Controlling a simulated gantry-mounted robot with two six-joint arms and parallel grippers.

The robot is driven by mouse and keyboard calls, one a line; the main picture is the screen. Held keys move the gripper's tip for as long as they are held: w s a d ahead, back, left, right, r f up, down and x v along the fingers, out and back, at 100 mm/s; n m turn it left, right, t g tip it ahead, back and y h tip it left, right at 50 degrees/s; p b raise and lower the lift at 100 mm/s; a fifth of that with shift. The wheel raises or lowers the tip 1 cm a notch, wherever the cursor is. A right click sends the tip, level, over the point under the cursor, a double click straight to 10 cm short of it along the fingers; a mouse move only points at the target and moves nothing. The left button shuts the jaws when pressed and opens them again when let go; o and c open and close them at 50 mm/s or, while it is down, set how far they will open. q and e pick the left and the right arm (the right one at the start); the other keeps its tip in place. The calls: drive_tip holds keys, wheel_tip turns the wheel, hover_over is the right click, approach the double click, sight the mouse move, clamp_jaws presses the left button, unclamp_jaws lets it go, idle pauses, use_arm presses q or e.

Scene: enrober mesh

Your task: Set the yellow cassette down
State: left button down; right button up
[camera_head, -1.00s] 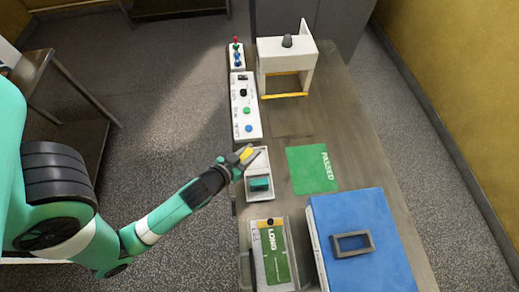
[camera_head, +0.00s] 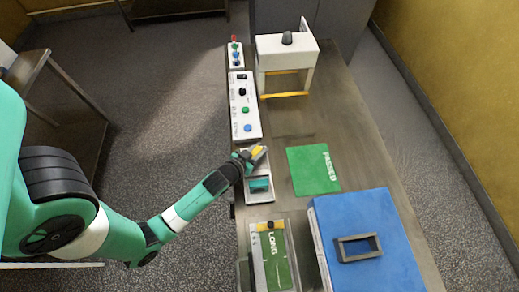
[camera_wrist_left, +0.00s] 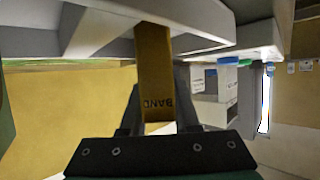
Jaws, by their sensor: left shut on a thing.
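My left gripper (camera_head: 258,156) is shut on the yellow cassette (camera_head: 261,150), at the far end of the white tray (camera_head: 260,197). In the left wrist view the cassette (camera_wrist_left: 154,70) stands out between the two fingers (camera_wrist_left: 155,115) and shows the letters BAND. Its far end is close to a pale grey edge there; I cannot tell whether they touch. A teal block (camera_head: 259,184) lies in the tray, just nearer than the gripper. The gripper and wrist hide part of the tray. My right gripper is not in view.
White control boxes with buttons (camera_head: 240,82) stand beyond the tray. A green PASSED mat (camera_head: 313,170) lies to the right. A LONG-labelled holder (camera_head: 256,268) and a blue case (camera_head: 375,215) stand nearer. A white frame (camera_head: 285,48) stands at the back.

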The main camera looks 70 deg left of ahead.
use_arm(q)
drive_tip(key=shift+f, duration=0.15)
drive_tip(key=c, duration=0.6)
unclamp_jaws()
drive_tip(key=shift+c, duration=0.2)
drive_tip(key=shift+s+d+r, duration=0.1)
drive_tip(key=shift+s+r, duration=0.1)
drive_tip(key=shift+r, duration=0.1)
drive_tip(key=v, duration=1.1)
drive_tip(key=shift+s+d+p, duration=0.15)
drive_tip(key=shift+s+p, duration=0.1)
drive_tip(key=shift+p, duration=0.1)
drive_tip(key=shift+r, duration=0.1)
